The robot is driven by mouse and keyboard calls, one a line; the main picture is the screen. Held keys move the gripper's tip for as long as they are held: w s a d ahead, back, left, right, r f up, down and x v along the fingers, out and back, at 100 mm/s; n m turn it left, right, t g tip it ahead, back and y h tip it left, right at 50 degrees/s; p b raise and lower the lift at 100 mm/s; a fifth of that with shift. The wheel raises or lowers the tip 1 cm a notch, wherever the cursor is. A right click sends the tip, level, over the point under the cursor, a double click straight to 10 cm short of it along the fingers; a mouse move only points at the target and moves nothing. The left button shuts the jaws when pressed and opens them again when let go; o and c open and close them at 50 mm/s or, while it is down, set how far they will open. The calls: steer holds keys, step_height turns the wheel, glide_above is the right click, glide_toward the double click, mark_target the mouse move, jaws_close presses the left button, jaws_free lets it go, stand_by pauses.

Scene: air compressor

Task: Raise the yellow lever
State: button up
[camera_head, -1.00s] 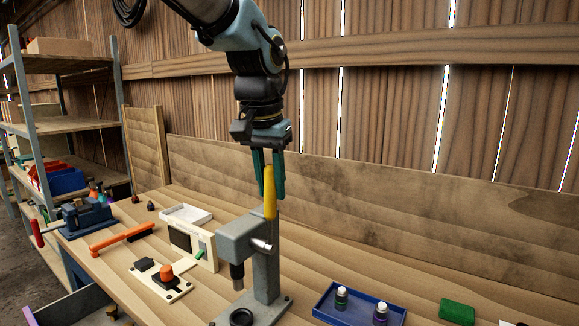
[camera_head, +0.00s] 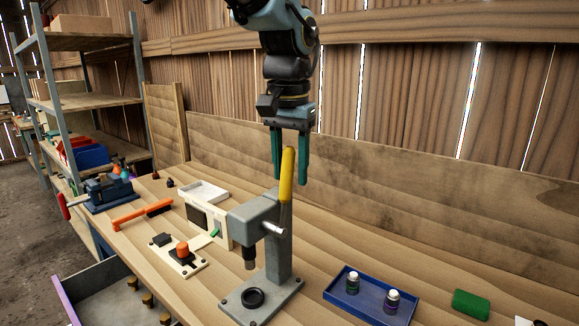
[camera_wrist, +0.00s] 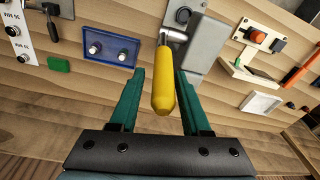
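The yellow lever (camera_head: 287,176) stands nearly upright on the side of a grey press-like fixture (camera_head: 278,252), joined by a silver pivot. My gripper (camera_head: 290,182) is above the fixture with its two green fingers apart and pointing down. The lever's upper end overlaps the gap between them in the head view. In the wrist view, the yellow lever (camera_wrist: 164,85) shows between the open fingers of my gripper (camera_wrist: 156,75), with a visible gap on both sides. I see no contact; the exact depth is hard to tell.
A blue tray (camera_head: 338,298) with two small bottles and a green block (camera_head: 470,304) lie right of the fixture. A white-framed device (camera_head: 208,220), an orange-knobbed plate (camera_head: 180,262) and an orange-handled tool (camera_head: 130,216) lie left. A wooden backboard (camera_head: 400,185) stands behind.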

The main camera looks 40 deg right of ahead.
steer(key=shift+o, duration=0.6)
steer(key=shift+w, duration=0.1)
steer(key=shift+a, duration=0.1)
steer(key=r+b, duration=0.1)
steer(key=r, duration=0.2)
steer(key=r+b, duration=0.1)
steer(key=r, duration=0.3)
steer(key=s+r+b, duration=0.1)
steer(key=r, duration=0.2)
steer(key=shift+a+r, duration=0.4)
steer(key=shift+w, duration=0.1)
